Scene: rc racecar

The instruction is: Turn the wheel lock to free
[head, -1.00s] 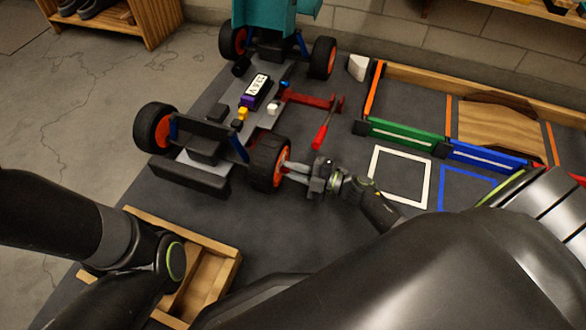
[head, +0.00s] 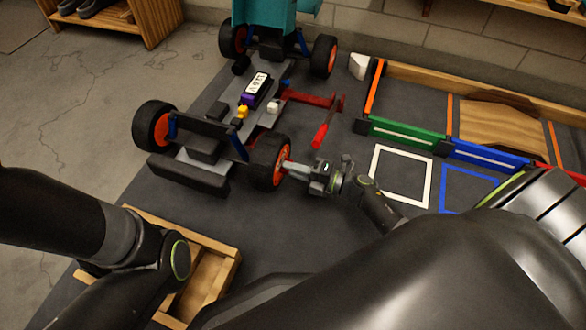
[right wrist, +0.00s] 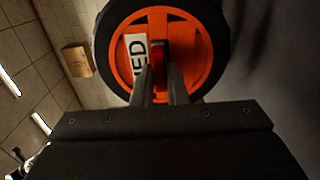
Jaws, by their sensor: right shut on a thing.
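The racecar chassis (head: 222,125) stands on the dark mat, with black tyres and orange hubs. My right gripper (head: 284,166) reaches the hub of the near right wheel (head: 266,160) from the right side. In the right wrist view, its two fingers (right wrist: 160,70) are shut on the red wheel lock (right wrist: 158,48) at the middle of the orange hub. In the head view the lock is hidden by the fingers. My left arm shows at the left, but its gripper is out of view.
A red tool (head: 322,132) lies on the mat just beyond my right gripper. White (head: 372,177) and blue square outlines are marked at the right, before a wooden-framed area with coloured strips. A wooden tray (head: 229,262) sits at the front left. A teal body part (head: 280,15) is at the back.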

